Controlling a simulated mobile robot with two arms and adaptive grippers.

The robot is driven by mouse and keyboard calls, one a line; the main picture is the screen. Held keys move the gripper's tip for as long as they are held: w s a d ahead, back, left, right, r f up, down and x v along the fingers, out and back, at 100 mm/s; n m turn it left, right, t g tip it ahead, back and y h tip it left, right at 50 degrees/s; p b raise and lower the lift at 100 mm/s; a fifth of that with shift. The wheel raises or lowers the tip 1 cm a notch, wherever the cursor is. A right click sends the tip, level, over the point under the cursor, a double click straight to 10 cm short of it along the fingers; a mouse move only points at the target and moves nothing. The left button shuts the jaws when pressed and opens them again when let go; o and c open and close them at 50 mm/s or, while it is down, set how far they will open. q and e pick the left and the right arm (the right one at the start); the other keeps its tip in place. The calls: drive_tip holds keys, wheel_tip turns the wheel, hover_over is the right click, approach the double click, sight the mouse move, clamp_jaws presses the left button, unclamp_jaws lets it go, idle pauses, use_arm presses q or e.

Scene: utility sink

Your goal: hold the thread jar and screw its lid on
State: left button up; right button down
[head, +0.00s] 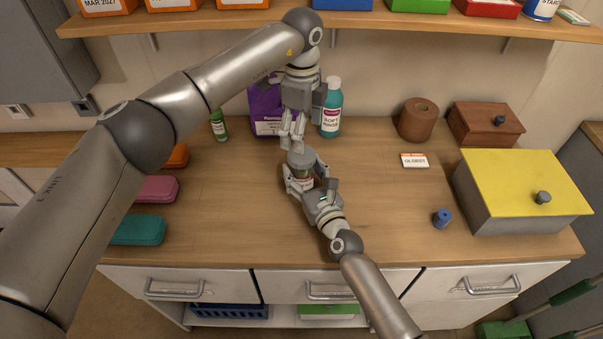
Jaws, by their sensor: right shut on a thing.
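The thread jar (305,178) stands upright on the wooden counter, near its middle. It is small, with dark green showing inside and a pale label. A grey round lid (300,157) sits on its top; I cannot tell how tightly it is seated. My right gripper (301,183) is shut on the jar's body from the front, and its fingers hide part of the jar. My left gripper (291,142) points down just above and slightly left of the lid. Its fingers look close together, and I cannot tell whether they are open or shut.
Behind stand a purple bag (264,108), a teal bottle (331,108) and a green bottle (219,126). At right are a yellow-topped box (525,185), a wooden box (484,124), a brown roll (418,119) and a blue spool (441,218). Coloured cases (138,230) lie left.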

use_arm(q)
wheel_tip(320, 180, down, 7)
drive_tip(key=shift+r, duration=0.1)
idle(0.4)
